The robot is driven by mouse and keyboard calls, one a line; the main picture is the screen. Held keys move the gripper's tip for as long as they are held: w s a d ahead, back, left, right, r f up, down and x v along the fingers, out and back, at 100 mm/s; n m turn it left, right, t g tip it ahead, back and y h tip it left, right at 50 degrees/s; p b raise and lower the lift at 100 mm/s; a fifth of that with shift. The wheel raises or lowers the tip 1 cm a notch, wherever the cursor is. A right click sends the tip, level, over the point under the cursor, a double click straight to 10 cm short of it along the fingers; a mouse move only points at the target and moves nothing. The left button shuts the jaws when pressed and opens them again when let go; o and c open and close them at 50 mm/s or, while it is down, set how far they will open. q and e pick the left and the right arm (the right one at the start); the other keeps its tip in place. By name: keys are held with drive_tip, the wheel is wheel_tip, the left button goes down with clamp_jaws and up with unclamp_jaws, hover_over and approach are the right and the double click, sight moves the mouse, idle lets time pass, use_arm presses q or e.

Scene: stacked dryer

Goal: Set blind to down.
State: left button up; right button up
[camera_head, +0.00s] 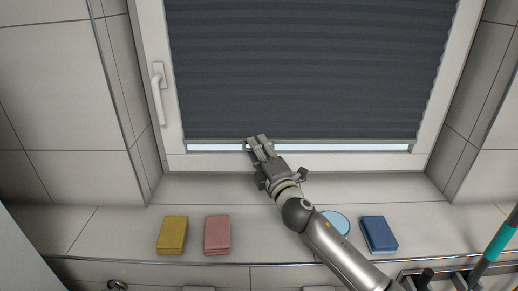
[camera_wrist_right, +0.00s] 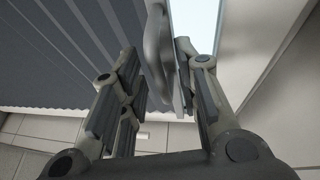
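The dark grey pleated blind (camera_head: 310,65) covers most of the window, with a thin bright strip of glass below its bottom edge. It also fills the upper left of the right wrist view (camera_wrist_right: 60,55). My right gripper (camera_head: 258,141) is at the blind's bottom edge, left of centre. In the right wrist view its fingers (camera_wrist_right: 160,75) are apart, on either side of a grey handle-like piece (camera_wrist_right: 160,45) at that edge. Whether either finger touches this piece is not clear. My left gripper is not in view.
The white window frame has a handle (camera_head: 158,92) at left. On the tiled ledge lie a yellow sponge (camera_head: 172,234), a pink sponge (camera_head: 217,234), a light blue round item (camera_head: 338,222) and a blue sponge (camera_head: 380,234). A teal-handled item (camera_head: 501,240) stands at right.

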drive_tip(key=shift+w+f, duration=0.1)
drive_tip(key=shift+w, duration=0.05)
clamp_jaws()
wheel_tip(320, 180, down, 5)
drive_tip(key=b, duration=0.4)
